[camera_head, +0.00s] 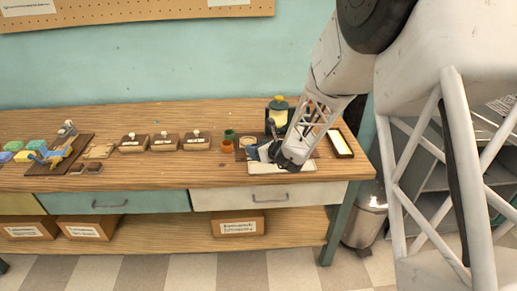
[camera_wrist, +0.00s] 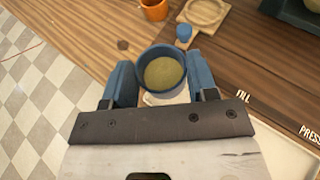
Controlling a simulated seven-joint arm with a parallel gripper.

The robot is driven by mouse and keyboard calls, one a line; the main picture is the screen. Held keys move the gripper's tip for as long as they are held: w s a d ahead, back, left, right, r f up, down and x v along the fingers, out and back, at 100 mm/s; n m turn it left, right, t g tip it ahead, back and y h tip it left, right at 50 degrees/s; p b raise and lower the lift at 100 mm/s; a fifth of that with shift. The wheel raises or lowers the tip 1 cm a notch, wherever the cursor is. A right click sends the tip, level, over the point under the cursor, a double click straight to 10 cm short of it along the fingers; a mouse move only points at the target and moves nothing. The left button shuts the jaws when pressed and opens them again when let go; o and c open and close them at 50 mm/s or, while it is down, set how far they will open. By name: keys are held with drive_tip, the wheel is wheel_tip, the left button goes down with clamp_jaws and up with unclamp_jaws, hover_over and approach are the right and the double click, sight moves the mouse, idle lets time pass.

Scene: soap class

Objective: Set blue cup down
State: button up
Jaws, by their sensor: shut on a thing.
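The blue cup (camera_wrist: 164,94) is between the two blue fingers of my gripper (camera_wrist: 163,88) in the wrist view. Its mouth faces the camera and shows a tan-green fill. In the head view my gripper (camera_head: 262,152) is low over the right part of the workbench, by the pale tray. The fingers are shut on the cup. The arm hides most of the cup there, and I cannot tell whether its base touches the surface.
A pale tray (camera_head: 296,168) lies beside my gripper, with a dark press (camera_head: 279,104) behind. The bench's front edge is close.

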drive_tip(key=shift+s+d, duration=0.35)
drive_tip(key=shift+d, duration=0.05)
drive_tip(key=s+d, duration=0.5)
drive_tip(key=s, duration=0.3)
drive_tip(key=s+d+f, duration=0.1)
drive_tip(key=s+d, duration=0.4)
drive_tip(key=s, duration=0.2)
drive_tip(key=shift+s, duration=0.35)
drive_tip(key=w, duration=0.5)
drive_tip(key=w+f, duration=0.1)
drive_tip(key=w, duration=1)
drive_tip(key=shift+a+f, duration=0.25)
